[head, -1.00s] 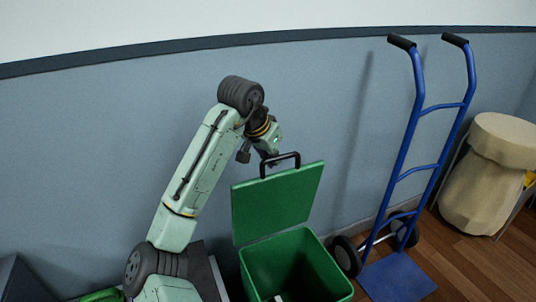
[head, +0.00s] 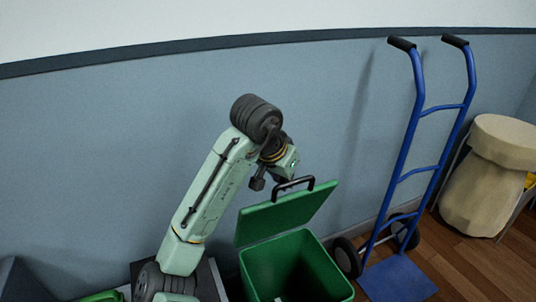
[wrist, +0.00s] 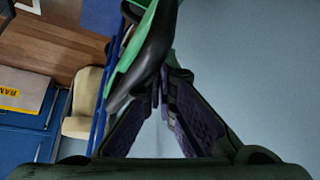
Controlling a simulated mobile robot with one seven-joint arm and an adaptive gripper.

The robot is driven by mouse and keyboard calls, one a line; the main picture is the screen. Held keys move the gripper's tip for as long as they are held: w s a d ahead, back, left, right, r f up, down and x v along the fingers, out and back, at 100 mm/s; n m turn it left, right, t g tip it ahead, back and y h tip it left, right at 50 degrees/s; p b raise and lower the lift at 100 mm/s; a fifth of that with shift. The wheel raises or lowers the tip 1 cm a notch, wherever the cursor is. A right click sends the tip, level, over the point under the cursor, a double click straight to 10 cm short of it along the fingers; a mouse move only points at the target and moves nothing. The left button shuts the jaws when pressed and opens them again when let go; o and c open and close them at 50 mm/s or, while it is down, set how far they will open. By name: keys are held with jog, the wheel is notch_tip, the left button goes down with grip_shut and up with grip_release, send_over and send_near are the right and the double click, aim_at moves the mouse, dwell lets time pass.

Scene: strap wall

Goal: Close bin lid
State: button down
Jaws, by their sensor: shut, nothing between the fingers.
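The green bin (head: 298,268) stands on the floor against the wall, its mouth open towards me. Its green lid (head: 287,213) is hinged at the back and tilted up, partly open, with a black handle (head: 293,184) on its upper edge. My gripper (head: 284,181) is behind the lid's upper edge, by the handle; its fingertips are mostly hidden there. In the wrist view my gripper's fingers (wrist: 160,100) are together, with the green lid (wrist: 145,50) and its dark handle (wrist: 140,80) right in front of them. I cannot tell whether they touch.
A blue hand truck (head: 420,165) stands close to the right of the bin. A tan sack-like container (head: 488,180) is farther right. The blue wall (head: 110,170) is behind. Wooden floor (head: 470,270) is clear at the lower right.

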aim_at(296, 195)
jog(key=shift+s+d+f+p, duration=0.1)
jog(key=shift+s+d+p, duration=0.15)
jog(key=shift+s, duration=0.5)
jog(key=shift+s+d+f+p, duration=0.15)
jog(key=shift+s+d, duration=0.2)
jog(key=shift+s, duration=0.4)
notch_tip(296, 195, up, 8)
jog(key=p, duration=0.8)
jog(key=shift+r+p, duration=0.15)
jog(key=shift+p, duration=0.15)
jog(key=shift+w, duration=0.1)
